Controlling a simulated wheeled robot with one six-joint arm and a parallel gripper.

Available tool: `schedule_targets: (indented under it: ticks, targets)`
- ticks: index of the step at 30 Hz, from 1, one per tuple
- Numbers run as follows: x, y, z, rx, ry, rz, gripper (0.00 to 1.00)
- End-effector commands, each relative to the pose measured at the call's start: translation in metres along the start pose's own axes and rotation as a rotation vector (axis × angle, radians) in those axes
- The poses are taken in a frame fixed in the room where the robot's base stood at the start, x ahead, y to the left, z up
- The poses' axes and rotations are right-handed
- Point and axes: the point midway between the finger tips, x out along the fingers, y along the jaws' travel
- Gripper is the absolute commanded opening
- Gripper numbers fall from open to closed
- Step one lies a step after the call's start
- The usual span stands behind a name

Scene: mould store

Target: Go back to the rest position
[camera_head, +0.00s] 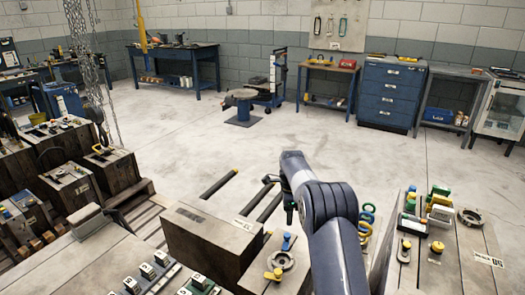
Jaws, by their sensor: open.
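My arm reaches up from the bottom centre and bends over at its elbow. My gripper (279,197) is small and partly hidden behind my arm link. Its dark fingers look apart, with no held thing visible between them. It is above the floor and wooden blocks in the middle of the view. Nearby is another block top with a round metal flange (282,260) and blue and yellow fittings.
At right, a wooden top (461,264) holds coloured blocks (439,205) and a metal flange (473,218). Green and yellow eyebolts (366,222) stand close beside my arm. Chains (98,70) hang at left over wooden moulds (70,185). Open floor (215,135) lies beyond, before benches and a blue cabinet (390,92).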

Motion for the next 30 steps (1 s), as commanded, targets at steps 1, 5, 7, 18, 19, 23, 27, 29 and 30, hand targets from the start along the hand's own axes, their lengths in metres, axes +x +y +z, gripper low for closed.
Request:
schedule_targets:
  ticks: [1, 5, 7, 18, 19, 23, 27, 29, 30]
  targets:
    - [0.011, 0.001, 0.0, 0.0, 0.0, 0.004, 0.46]
    - [0.036, 0.001, 0.0, 0.0, 0.001, 0.006, 0.46]
    - [0.049, 0.001, 0.0, 0.0, 0.0, 0.004, 0.46]
    - [0.094, 0.001, 0.0, -0.007, 0.0, 0.0, 0.46]
    - [0.093, 0.0, 0.0, -0.014, 0.0, 0.0, 0.46]
    - [0.093, 0.001, 0.0, -0.032, 0.0, 0.001, 0.46]
    - [0.093, 0.001, 0.0, -0.034, 0.0, 0.001, 0.46]
    - [0.093, 0.001, 0.0, -0.033, 0.0, 0.001, 0.46]
    - [0.093, 0.001, 0.0, -0.033, 0.0, 0.001, 0.46]
